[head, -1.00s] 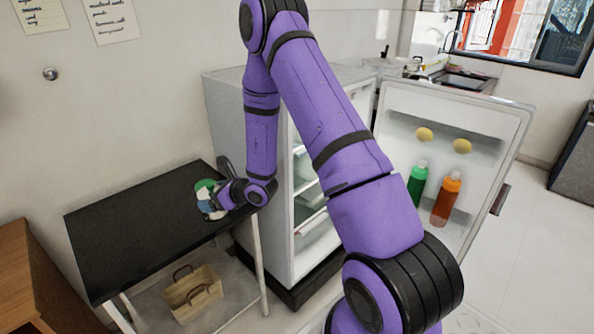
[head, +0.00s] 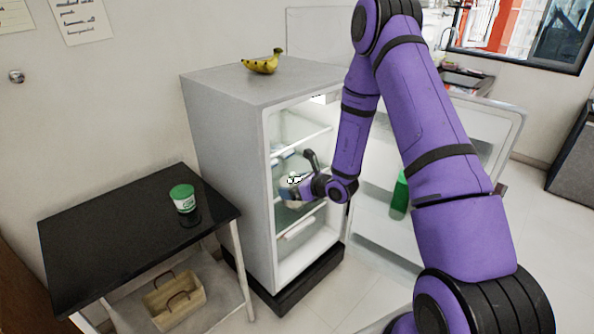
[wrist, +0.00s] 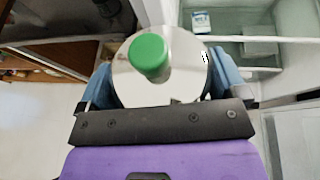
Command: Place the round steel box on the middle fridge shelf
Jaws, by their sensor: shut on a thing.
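The round steel box (wrist: 184,82) sits between the blue fingers of my gripper (wrist: 160,85) in the wrist view, with a green knob-like piece over its top. My gripper is shut on it. In the head view, my gripper (head: 296,188) holds the box at the fridge opening, between an upper shelf (head: 302,140) and a lower shelf edge (head: 304,210). The gripper and wrist partly hide the box there. The fridge (head: 222,130) stands open. I cannot tell whether the box touches a shelf.
A green-lidded cup (head: 183,199) stands on the black table (head: 110,235) left of the fridge. Bananas (head: 262,62) lie on the fridge top. The open door holds a green bottle (head: 399,196). A basket (head: 174,298) sits below the table. Small items lie inside the fridge.

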